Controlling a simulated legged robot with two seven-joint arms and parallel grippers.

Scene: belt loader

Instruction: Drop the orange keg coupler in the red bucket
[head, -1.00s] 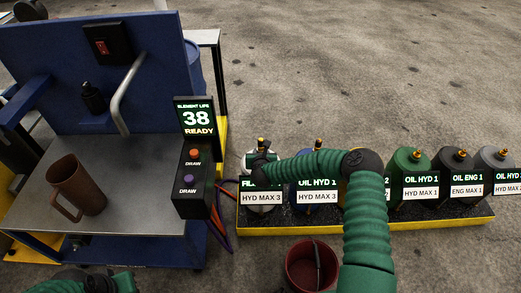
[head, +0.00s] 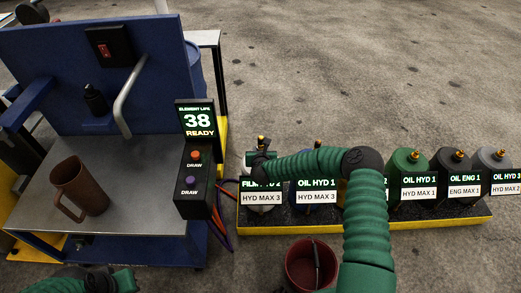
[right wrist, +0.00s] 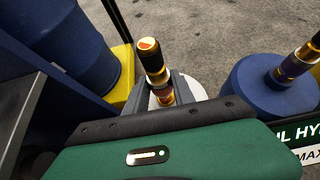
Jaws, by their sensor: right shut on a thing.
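The keg coupler (right wrist: 152,62), black and gold with an orange-red mark on its cap, stands upright on a white-topped keg (right wrist: 190,92) in the right wrist view. In the head view its top (head: 262,142) shows just above my right gripper (head: 256,163). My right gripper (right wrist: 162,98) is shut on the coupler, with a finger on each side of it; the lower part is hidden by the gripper. The red bucket (head: 292,264) stands on the floor at the bottom middle, with a dark stick-like thing in it. My left gripper (head: 98,281) is at the bottom left edge, its jaws unclear.
Several labelled kegs, including a blue keg (right wrist: 245,95) and a green keg (head: 408,172), stand in a row on a yellow-edged tray (head: 440,224). A blue workbench (head: 125,170) at left holds a brown mug (head: 78,185) and a control box (head: 192,180). Hoses hang beside it.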

